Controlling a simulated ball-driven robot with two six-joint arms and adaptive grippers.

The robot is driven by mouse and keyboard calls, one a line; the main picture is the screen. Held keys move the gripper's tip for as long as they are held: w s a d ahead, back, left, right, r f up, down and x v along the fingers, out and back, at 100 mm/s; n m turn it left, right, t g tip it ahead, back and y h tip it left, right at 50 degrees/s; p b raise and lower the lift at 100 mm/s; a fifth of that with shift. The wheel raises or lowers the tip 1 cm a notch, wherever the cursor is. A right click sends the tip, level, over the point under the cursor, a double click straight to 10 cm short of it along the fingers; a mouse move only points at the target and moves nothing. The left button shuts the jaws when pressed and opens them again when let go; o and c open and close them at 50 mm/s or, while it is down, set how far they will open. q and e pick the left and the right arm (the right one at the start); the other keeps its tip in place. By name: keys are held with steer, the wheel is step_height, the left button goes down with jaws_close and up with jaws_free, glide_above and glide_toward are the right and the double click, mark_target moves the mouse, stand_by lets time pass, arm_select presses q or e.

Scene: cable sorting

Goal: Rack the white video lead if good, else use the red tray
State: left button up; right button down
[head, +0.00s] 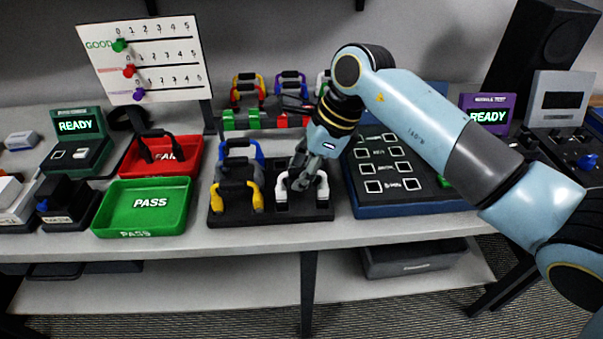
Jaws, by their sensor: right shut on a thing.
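My right gripper (303,179) is shut on the white video lead (319,190), a white loop with a dark middle. The lead is low at the right side of a black holder (290,217); I cannot tell whether it still touches the holder. The red tray (193,150), marked FAIL, stands left of the holder, with a black looped lead (155,143) in it. A rack (253,118) with green and red parts stands at the back, with several coloured leads around it. My left gripper is not in view.
Blue (257,160) and yellow (257,197) leads stand in the holder's left part. An empty green PASS tray (123,203) is at the front left. A tester (75,123) reads READY behind it. A blue-edged panel (400,210) stands close right of the holder. A scoreboard (160,40) hangs behind.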

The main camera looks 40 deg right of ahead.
steer(key=shift+f+b, duration=0.9)
steer(key=shift+b, duration=0.15)
stand_by(1.0)
steer(key=c, duration=0.7)
jaws_free()
steer(key=shift+r+p, duration=2.95)
steer(key=shift+r, duration=1.1)
